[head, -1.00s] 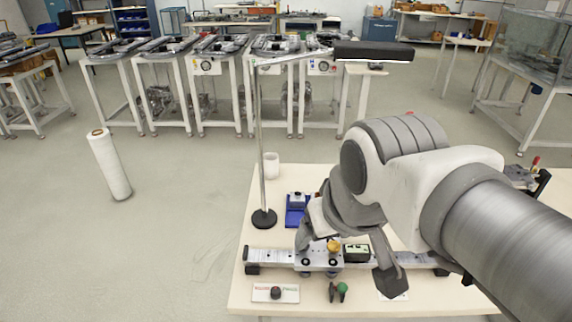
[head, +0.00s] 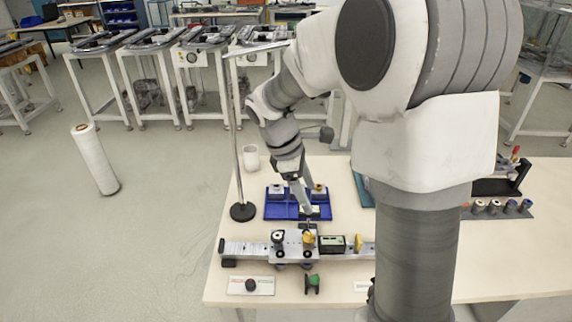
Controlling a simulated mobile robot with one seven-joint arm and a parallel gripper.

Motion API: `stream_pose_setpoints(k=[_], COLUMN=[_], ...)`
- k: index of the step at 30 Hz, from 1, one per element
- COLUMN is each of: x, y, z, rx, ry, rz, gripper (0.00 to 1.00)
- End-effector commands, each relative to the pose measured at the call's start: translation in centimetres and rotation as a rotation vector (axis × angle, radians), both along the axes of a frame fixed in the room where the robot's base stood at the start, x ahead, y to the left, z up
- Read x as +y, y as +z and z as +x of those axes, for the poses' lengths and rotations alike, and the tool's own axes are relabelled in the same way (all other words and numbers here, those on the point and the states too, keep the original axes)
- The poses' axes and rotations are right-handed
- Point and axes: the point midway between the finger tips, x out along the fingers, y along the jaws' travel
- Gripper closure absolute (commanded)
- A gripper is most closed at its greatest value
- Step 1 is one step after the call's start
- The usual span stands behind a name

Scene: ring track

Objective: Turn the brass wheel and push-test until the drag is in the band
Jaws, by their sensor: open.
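In the head view, the brass wheel (head: 309,238) sits on top of a silver carriage (head: 290,252) with dark rollers. The carriage straddles a long metal rail (head: 250,248) near the table's front. A small dark box with a pale display (head: 332,244) stands on the rail just right of the carriage. My gripper (head: 306,211) points down just behind and above the brass wheel, over the front of a blue tray. Its fingers are small and partly overlap the tray, and it appears empty. Whether a fingertip touches the wheel cannot be told.
The blue tray (head: 271,212) holds small blocks behind the rail. A lamp stand base (head: 243,212) is left of it. A card with a dark knob (head: 250,286) and a green-knobbed part (head: 313,284) lie in front. Several rollers sit in a rack (head: 527,213) at right. My arm hides the rail's right end.

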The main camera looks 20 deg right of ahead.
Motion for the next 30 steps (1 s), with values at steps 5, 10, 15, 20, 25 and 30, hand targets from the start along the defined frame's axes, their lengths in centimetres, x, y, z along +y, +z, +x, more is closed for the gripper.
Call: stream_pose_setpoints(k=[5,10,15,20,25,30], x=[-0.4,-0.7,-1.5,-2.7,-4.1,-5.4], y=[-2.7,-3.7,-5.8,-8.9,-12.4,-15.7], z=[1.7,2.1,1.7,1.3,1.0,0.6], rx=[0.089,0.112,0.117,0.117,0.116,0.115], ry=[0.105,0.137,0.136,0.134,0.134,0.135], rz=[-0.011,-0.015,-0.014,-0.014,-0.014,-0.014], gripper=[0.25,0.25,0.25,0.25,0.25,0.25])
